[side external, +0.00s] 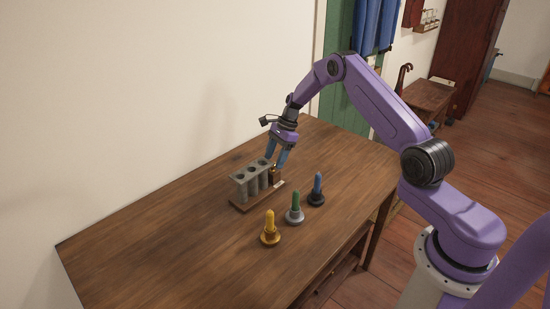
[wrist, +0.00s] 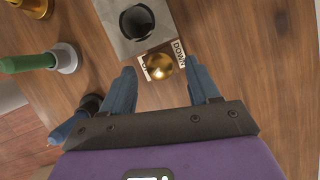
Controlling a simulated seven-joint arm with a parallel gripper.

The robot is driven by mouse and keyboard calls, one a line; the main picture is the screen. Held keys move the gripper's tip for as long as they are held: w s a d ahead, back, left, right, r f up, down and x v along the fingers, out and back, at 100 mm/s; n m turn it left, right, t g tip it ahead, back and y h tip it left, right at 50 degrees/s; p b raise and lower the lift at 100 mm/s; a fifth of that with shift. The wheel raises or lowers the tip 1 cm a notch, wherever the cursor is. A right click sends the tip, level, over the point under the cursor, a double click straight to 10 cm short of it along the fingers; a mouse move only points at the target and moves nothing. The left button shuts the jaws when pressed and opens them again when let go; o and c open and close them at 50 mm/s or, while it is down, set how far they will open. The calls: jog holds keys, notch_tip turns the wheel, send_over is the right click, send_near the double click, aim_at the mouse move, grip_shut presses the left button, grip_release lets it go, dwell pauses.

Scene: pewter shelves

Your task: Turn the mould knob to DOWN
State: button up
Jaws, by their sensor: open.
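The mould (side external: 252,184) is a grey block with a row of round holes on a wooden base; one end of it (wrist: 125,38) shows at the top of the wrist view. Its round brass knob (wrist: 158,66) is on the end nearest me. A white label (wrist: 180,53) beside the knob reads DOWN on the right; the left word is mostly covered. My gripper (wrist: 162,73) is open, its blue fingertips on either side of the knob with gaps. In the side view, my gripper (side external: 275,161) points down at the mould's far end. The knob's pointing direction cannot be told.
Yellow (side external: 270,227), green (side external: 296,203) and blue (side external: 317,186) candles stand in holders in a row in front of the mould. The wooden table (side external: 170,240) is clear to the left. A pale wall (side external: 140,90) runs behind it.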

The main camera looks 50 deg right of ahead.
jog(key=shift+a+f, duration=0.1)
jog(key=shift+f, duration=0.15)
jog(key=c, duration=1)
jog(key=shift+c, duration=0.2)
jog(key=shift+w+n, duration=0.1)
jog(key=shift+n, duration=0.2)
jog(key=n+g, duration=0.1)
jog(key=n, duration=0.2)
jog(key=shift+w+n+g, duration=0.15)
jog(key=shift+n+g, duration=0.15)
jog(key=shift+w+n+g, duration=0.15)
jog(key=shift+n+g, duration=0.45)
jog(key=shift+n, duration=1.1)
